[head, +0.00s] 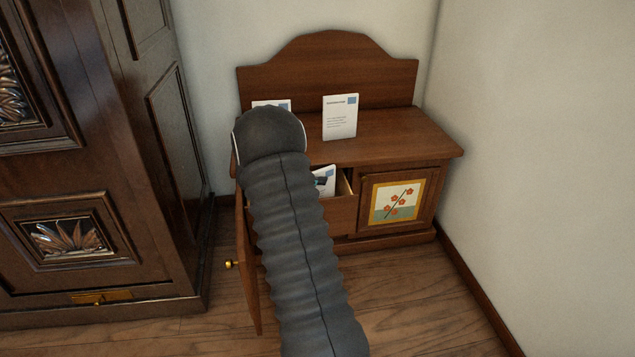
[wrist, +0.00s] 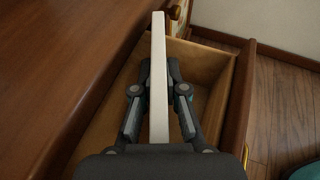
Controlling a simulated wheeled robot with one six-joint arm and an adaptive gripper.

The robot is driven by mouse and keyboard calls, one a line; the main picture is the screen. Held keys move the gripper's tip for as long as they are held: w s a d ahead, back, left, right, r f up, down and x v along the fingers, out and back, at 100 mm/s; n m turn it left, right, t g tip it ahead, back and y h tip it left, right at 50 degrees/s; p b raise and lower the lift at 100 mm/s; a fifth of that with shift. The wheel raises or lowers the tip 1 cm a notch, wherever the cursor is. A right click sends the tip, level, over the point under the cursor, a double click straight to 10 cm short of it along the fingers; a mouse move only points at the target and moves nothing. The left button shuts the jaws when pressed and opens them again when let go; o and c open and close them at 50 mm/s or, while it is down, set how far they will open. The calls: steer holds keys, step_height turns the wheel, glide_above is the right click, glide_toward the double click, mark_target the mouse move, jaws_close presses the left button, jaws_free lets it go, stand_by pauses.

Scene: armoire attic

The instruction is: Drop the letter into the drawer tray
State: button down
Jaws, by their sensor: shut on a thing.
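The letter (wrist: 159,100) shows edge-on as a pale upright strip in the wrist view. My gripper (wrist: 159,70) is shut on it, one finger on each side. The letter is over the open drawer tray (wrist: 212,62), whose wooden floor and walls show around it. How far its lower edge reaches into the tray is hidden. In the head view, a white letter with a blue patch (head: 325,181) shows at the drawer opening beside my arm, and it seems to be the held one. The drawer front (head: 343,214) is pulled out. My gripper is hidden behind my arm there.
A white card (head: 341,117) stands on the cabinet top (head: 400,130); another (head: 271,103) is partly behind my arm. A cabinet door (head: 248,275) with a brass knob (head: 229,264) hangs open at left. A dark armoire (head: 100,190) stands left. Floor at right is clear.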

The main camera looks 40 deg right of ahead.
steer(key=shift+f+b, duration=0.3)
steer(key=shift+f, duration=0.45)
steer(key=c, duration=1.2)
jaws_free()
